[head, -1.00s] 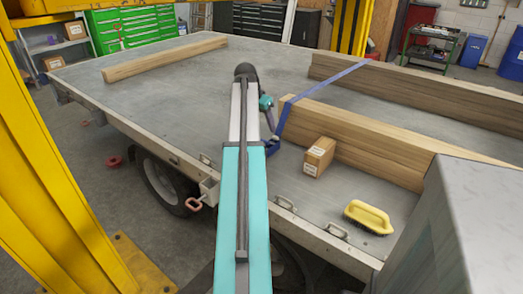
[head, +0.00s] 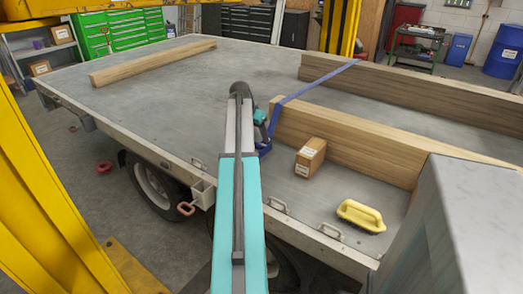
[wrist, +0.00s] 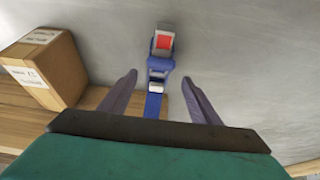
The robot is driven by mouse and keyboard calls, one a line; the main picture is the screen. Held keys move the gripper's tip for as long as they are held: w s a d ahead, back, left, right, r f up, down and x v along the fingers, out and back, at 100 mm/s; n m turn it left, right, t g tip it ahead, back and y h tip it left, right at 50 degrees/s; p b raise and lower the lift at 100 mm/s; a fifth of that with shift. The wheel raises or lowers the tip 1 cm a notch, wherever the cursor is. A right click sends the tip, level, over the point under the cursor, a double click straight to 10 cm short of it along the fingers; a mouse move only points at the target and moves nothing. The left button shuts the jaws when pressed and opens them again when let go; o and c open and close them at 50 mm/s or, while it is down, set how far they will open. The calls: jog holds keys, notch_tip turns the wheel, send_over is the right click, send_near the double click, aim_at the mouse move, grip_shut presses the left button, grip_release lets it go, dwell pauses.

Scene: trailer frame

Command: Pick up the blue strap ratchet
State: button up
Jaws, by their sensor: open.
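The blue strap ratchet (head: 264,149) lies on the trailer bed by the near end of the front timber stack, at the lower end of a blue strap (head: 305,88). In the wrist view the ratchet (wrist: 160,66) is blue with a red and white patch, and its strap runs down between the fingers. My gripper (wrist: 159,77) is open, with one finger on each side of the ratchet's lower part and visible gaps on both sides. In the head view my gripper (head: 261,124) is just above the ratchet, its fingertips hard to make out.
A cardboard box (head: 310,157) stands right of the ratchet, also left in the wrist view (wrist: 47,68). The front timber stack (head: 350,140) is close behind. A yellow brush (head: 361,215) lies further right. The bed left of the ratchet is bare.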

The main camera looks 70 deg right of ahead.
aim_at(260, 151)
jog(key=shift+x, duration=0.85)
jog(key=shift+x, duration=2.6)
jog(key=shift+s+r, duration=0.1)
jog(key=shift+s, duration=0.1)
jog(key=shift+d, duration=0.1)
jog(key=c, duration=1.4)
jog(key=shift+r, duration=0.15)
